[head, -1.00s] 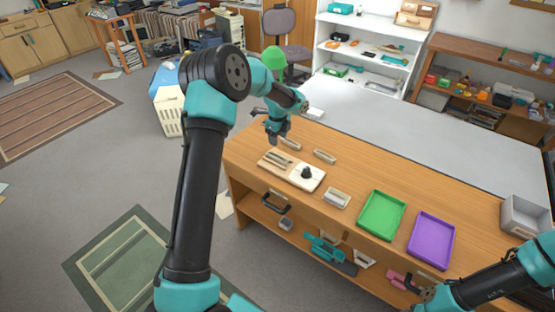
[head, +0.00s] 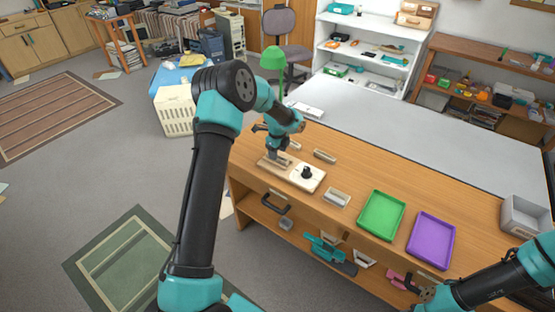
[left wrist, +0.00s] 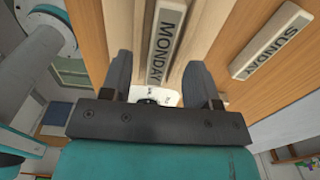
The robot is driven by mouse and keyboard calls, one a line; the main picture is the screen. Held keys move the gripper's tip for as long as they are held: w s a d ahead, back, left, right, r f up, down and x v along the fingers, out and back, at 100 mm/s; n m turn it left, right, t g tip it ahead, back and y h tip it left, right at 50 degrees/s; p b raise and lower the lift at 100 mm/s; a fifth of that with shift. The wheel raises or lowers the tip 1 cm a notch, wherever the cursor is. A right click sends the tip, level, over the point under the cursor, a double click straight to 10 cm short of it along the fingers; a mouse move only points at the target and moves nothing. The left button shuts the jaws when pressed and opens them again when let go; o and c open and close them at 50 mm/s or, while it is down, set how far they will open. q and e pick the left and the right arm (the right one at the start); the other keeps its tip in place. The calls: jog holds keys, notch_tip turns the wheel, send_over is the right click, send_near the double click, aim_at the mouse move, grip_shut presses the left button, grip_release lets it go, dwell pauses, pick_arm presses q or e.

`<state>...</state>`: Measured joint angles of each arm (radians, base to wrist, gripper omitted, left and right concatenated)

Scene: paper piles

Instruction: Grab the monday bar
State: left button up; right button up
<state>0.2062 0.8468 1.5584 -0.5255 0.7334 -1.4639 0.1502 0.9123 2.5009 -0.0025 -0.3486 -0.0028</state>
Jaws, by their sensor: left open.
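The Monday bar (left wrist: 165,45), a pale grey bar lettered MONDAY, lies lengthwise between the two fingers of my left gripper (left wrist: 158,78) in the left wrist view. The fingers are apart, with a gap on each side of the bar. In the head view my left gripper (head: 272,156) points down over the left end of the wooden board on the table and hides part of it. A second bar lettered SUNDAY (left wrist: 272,40) lies to the right in the wrist view. My right gripper (head: 426,295) is small and dark at the lower right, away from the bars.
A white block with a black knob (head: 307,174) sits at the board's right. Loose bars (head: 324,156) lie nearby on the table. A green tray (head: 381,215), a purple tray (head: 431,240) and a grey bin (head: 524,215) stand further right.

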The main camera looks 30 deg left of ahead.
pick_arm(q)
jog(key=shift+f, duration=1.4)
jog(key=shift+s, duration=0.1)
jog(key=shift+f, duration=0.1)
grip_shut()
